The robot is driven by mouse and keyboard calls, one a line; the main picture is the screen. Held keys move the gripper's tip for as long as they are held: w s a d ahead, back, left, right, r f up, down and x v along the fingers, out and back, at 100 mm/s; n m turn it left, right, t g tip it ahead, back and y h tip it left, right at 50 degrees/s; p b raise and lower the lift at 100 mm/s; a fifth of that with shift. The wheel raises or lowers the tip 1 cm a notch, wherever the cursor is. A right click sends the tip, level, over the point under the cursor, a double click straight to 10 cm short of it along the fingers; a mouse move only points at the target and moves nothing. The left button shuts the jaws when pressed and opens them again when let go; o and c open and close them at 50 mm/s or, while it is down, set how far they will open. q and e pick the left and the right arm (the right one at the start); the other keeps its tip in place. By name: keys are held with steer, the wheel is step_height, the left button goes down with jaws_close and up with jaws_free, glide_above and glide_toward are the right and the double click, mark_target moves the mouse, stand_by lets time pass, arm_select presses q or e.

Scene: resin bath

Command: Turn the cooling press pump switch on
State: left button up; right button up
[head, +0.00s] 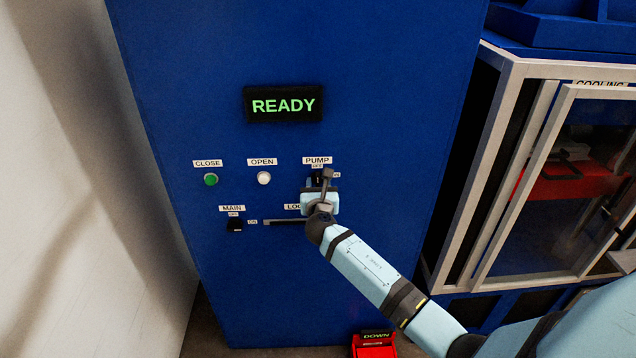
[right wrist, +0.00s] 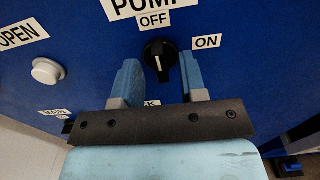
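The pump switch is a black rotary knob (right wrist: 160,55) on the blue panel, under the PUMP label, with OFF above it and ON to its upper right. A short white mark shows on the knob's lower face in the right wrist view. In the head view the knob is mostly hidden by my gripper. My right gripper (right wrist: 159,72) is open, with one blue finger on each side of the knob and visible gaps between. It also shows in the head view (head: 319,184) in front of the switch. My left gripper is not in view.
A READY display (head: 283,105) is above. A green CLOSE button (head: 210,179) and white OPEN button (head: 264,178) are left of the pump switch. The black MAIN switch (head: 235,225) and a LOCK slot (head: 283,222) are below. A glazed cooling cabinet (head: 537,180) stands to the right.

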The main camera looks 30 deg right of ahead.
steer(key=shift+w+d, duration=0.2)
steer(key=shift+w, duration=0.15)
steer(key=shift+c, duration=0.5)
jaws_close()
